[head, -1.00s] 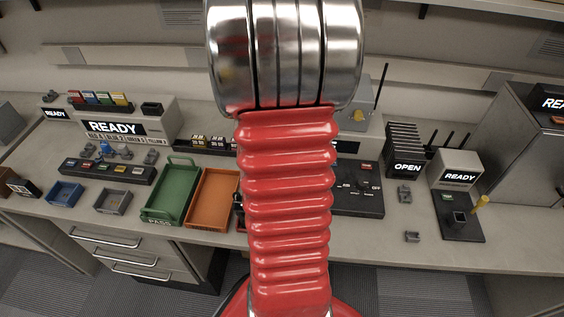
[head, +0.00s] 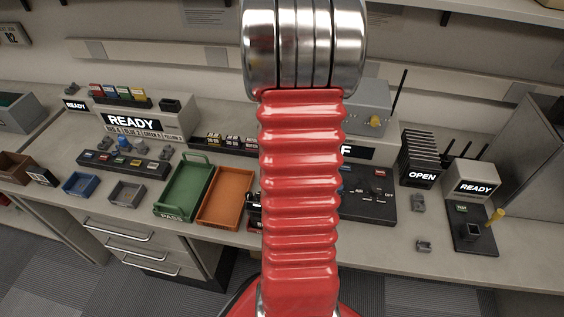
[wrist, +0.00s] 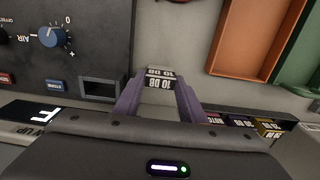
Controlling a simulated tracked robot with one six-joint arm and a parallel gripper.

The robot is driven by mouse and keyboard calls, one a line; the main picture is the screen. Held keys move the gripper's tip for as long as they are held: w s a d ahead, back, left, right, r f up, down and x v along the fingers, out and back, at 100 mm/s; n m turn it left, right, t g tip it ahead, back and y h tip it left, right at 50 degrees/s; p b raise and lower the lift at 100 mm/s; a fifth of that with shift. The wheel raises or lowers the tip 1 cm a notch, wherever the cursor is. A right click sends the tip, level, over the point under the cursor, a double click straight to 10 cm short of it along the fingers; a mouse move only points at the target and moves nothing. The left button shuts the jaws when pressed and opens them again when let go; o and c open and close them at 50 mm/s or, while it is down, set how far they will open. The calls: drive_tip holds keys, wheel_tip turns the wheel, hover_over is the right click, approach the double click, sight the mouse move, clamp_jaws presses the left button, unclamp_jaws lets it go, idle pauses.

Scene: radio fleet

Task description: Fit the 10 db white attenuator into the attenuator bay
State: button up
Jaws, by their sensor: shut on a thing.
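My gripper (wrist: 158,98) shows in the wrist view, with its purple fingers shut on the white attenuator (wrist: 160,84), marked 10 DB on its black and white faces. The attenuator is held between the fingertips. To its left is a square dark opening (wrist: 100,88) in the black panel, which looks like the attenuator bay; no label on it is readable. The attenuator is beside this opening and apart from it. In the head view my red arm hides the gripper and the attenuator.
The black panel (head: 368,210) has a blue knob (wrist: 52,36) and coloured buttons. A rack of labelled blocks (wrist: 236,121) lies to the right in the wrist view. An orange tray (head: 226,196) and a green tray (head: 184,190) stand on the bench.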

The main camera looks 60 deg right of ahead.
drive_tip(key=shift+f, duration=0.2)
drive_tip(key=shift+f, duration=0.1)
drive_tip(key=o, duration=1.1)
wheel_tip(320, 180, up, 12)
drive_tip(key=shift+r, duration=0.15)
idle(0.7)
